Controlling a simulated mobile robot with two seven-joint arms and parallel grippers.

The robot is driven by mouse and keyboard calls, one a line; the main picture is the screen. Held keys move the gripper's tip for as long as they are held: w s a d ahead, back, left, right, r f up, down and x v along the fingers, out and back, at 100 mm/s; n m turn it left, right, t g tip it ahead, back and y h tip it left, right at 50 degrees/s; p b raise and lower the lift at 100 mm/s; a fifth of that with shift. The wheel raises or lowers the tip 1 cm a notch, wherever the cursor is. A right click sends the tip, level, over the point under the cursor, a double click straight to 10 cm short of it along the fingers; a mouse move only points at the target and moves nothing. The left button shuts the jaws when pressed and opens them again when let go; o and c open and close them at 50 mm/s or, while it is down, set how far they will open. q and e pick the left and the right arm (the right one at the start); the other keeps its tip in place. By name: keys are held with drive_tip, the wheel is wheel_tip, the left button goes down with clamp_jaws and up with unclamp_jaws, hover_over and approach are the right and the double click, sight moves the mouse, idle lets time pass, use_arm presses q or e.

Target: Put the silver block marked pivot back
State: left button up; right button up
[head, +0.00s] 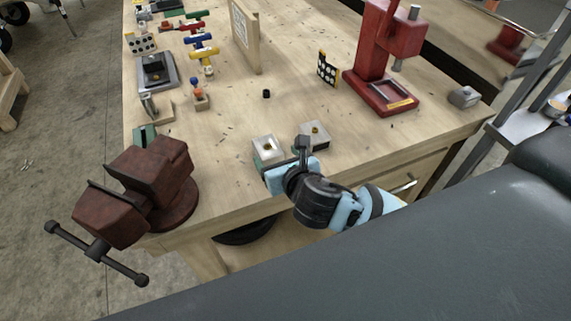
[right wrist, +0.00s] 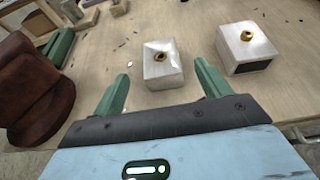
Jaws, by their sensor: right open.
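Two silver blocks with brass fittings on top stand on the wooden workbench close to my right gripper. The left silver block (head: 267,148) also shows in the right wrist view (right wrist: 163,72), centred ahead of and between the fingers. The right silver block (head: 315,131) stands a little apart from it and shows in the right wrist view (right wrist: 247,52), outside the right finger. I cannot read a pivot marking on either. My right gripper (head: 285,158) is open and empty, its green fingers (right wrist: 162,82) spread at the near side of the left block. My left gripper is not in view.
A rusty vise (head: 150,185) stands at the front left corner. A red press (head: 384,60) stands at the back right, with a small metal block (head: 464,97) at the right edge. A small black cylinder (head: 266,94) lies mid-bench. Several fixtures line the left edge.

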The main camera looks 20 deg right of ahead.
drive_tip(key=shift+v, duration=1.9)
